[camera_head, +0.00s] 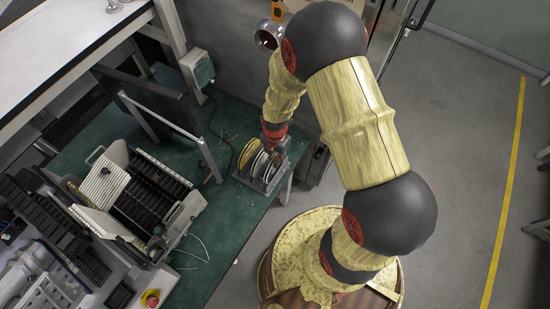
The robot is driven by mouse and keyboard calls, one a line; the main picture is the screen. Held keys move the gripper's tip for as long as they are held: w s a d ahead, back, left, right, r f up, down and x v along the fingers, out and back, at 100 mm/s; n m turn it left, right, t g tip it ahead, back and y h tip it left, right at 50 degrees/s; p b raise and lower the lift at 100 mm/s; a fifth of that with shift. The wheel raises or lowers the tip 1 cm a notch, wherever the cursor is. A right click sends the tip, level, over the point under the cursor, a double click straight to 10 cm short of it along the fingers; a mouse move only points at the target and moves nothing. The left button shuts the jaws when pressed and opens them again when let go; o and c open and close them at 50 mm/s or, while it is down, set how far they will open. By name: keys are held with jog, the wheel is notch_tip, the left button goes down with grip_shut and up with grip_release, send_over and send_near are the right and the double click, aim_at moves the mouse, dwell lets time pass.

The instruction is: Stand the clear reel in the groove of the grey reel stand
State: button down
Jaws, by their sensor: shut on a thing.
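The grey reel stand (268,187) is near the right edge of the green bench. Several reels stand upright side by side at it, with a yellow reel (247,154) at the left and a pale, clear-looking reel (259,163) beside it. Darker reel shapes are to the right. My gripper (274,148) reaches down just above and behind the reels, shut on a reel, seemingly the clear one. Its fingers are small and partly hidden, and I cannot tell whether the held reel touches the groove.
A large open case with dark slots (150,195) fills the left of the green bench (221,225). A dark panel with a metal frame (160,95) stands behind it. Thin cables lie on the bench. A red button (151,299) is at the front. Bare bench lies left of the stand.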

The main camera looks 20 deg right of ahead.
jog(key=shift+f, duration=0.3)
jog(key=c, duration=1.8)
grip_release()
jog(key=o, duration=0.3)
jog(key=shift+r+p, duration=2.6)
jog(key=shift+r, duration=1.5)
jog(key=shift+f, duration=0.1)
